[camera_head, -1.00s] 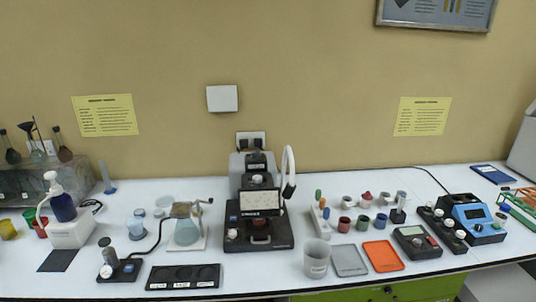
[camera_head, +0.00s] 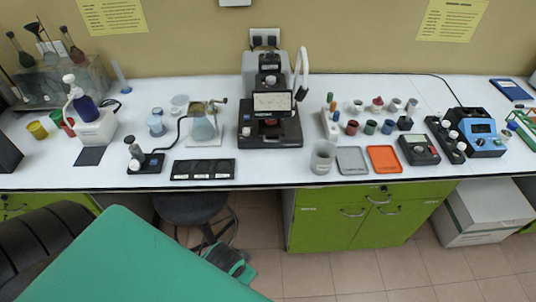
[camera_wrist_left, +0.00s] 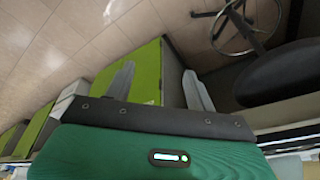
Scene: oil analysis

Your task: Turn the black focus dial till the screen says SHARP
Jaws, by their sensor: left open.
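A dark instrument (camera_head: 287,136) stands at the middle of the bench, with a small pale screen (camera_head: 272,102) on its front. The screen's text is too small to read. I cannot single out the black focus dial on it. My left gripper (camera_wrist_left: 158,88) is open and empty in the left wrist view, its two grey fingers apart over the floor and green cabinets. In the head view my green and black left arm comes in at the lower left, in front of the bench and apart from the instrument. My right gripper is not in view.
A grey-white cup (camera_head: 323,157), a grey tray (camera_head: 352,160) and an orange tray (camera_head: 384,159) stand right of the instrument. A black strip tray (camera_head: 203,170) and a glass flask (camera_head: 203,127) stand left. A dark stool (camera_head: 190,207) is below the bench edge.

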